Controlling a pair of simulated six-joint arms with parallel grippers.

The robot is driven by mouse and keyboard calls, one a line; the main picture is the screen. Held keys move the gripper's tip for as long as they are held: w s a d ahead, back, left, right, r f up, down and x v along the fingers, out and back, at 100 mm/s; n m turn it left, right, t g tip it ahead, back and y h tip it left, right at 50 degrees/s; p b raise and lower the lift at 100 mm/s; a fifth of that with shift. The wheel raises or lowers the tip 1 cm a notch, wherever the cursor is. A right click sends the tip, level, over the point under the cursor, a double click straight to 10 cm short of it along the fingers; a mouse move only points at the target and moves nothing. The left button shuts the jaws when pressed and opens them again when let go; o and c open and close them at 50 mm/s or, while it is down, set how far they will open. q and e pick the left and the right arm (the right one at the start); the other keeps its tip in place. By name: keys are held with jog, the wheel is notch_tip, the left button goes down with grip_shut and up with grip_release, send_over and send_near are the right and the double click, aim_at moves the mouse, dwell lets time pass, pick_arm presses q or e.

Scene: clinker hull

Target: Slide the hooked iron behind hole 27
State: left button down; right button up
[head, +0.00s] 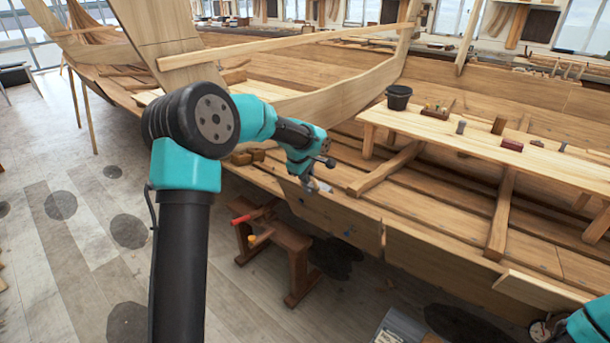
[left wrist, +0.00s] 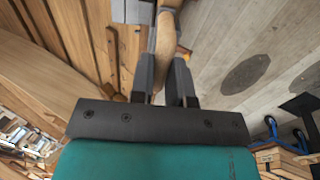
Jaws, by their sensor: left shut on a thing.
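My left gripper (head: 313,182) is at the near top edge of the hull, in front of the outer plank (head: 340,218). In the left wrist view its two dark fingers (left wrist: 163,75) are shut on a tan wooden handle (left wrist: 165,42) with dark metal at its far end, which looks like the hooked iron. The hook itself cannot be made out. In the head view only a small pale bit of it shows below the fingers. Small dark and blue marks dot the outer plank; no number 27 is readable. My right gripper is not in view.
A wooden bench (head: 280,238) with a red-handled tool stands on the floor below the hull. Inside the hull, a long plank table (head: 470,150) holds a black bucket (head: 398,97) and small blocks. Open floor (head: 90,240) lies to the left.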

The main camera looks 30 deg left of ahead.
pick_arm(q)
jog(key=shift+d, duration=0.15)
jog(key=shift+s+d, duration=0.25)
jog(key=shift+d, duration=1.05)
jog(key=shift+s+d, duration=0.25)
jog(key=shift+d, duration=1)
jog(key=shift+d, duration=0.1)
jog(key=shift+s+d, duration=0.25)
jog(key=shift+d, duration=1.1)
jog(key=shift+s+d, duration=0.2)
jog(key=shift+d, duration=1.1)
jog(key=shift+d, duration=0.1)
jog(key=shift+s+d, duration=0.25)
jog(key=shift+d, duration=1.05)
jog(key=shift+s+d, duration=0.25)
jog(key=shift+d, duration=1.05)
jog(key=shift+r, duration=0.15)
jog(key=c, duration=1)
grip_release()
